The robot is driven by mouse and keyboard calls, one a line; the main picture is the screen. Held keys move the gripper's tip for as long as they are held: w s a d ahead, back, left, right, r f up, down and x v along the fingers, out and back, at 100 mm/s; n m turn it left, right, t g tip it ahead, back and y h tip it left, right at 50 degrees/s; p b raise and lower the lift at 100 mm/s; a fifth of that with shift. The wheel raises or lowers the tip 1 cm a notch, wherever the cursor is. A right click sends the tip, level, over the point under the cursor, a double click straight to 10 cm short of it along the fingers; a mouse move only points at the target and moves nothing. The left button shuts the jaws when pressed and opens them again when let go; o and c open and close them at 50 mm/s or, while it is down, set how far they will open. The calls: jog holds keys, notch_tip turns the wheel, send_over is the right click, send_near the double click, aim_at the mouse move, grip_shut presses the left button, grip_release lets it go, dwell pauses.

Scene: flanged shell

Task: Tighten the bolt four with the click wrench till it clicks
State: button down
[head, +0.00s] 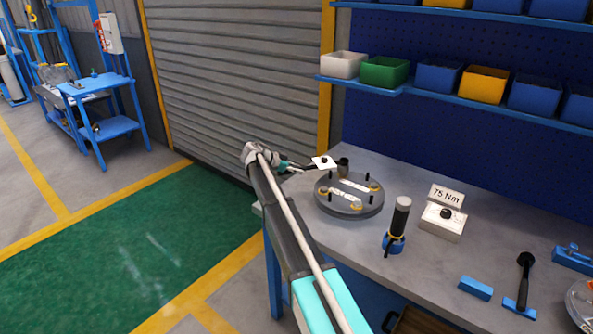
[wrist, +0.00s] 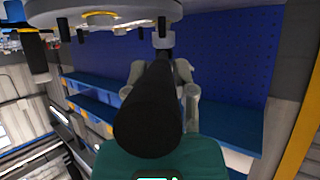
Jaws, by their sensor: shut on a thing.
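The round grey flanged shell (head: 348,208) lies on the bench, with several dark upright bolts and brass-coloured fittings on its face. Its rim also shows at the top of the wrist view (wrist: 60,17). No bolt carries a readable number. My gripper (head: 298,167) is at the shell's far left edge. In the wrist view, my gripper (wrist: 160,88) is shut around a thick black handle, which looks like the click wrench (wrist: 148,125). The handle points away towards the shell.
A black cylinder in a blue holder (head: 396,242) stands in front of the shell. A white box with a black knob (head: 443,224) and a "75 Nm" sign (head: 447,196) are to the right. A black tool (head: 525,270) stands farther right. Bins line the shelf above.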

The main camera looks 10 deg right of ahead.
jog(key=shift+r+p, duration=2.05)
jog(key=shift+r, duration=0.3)
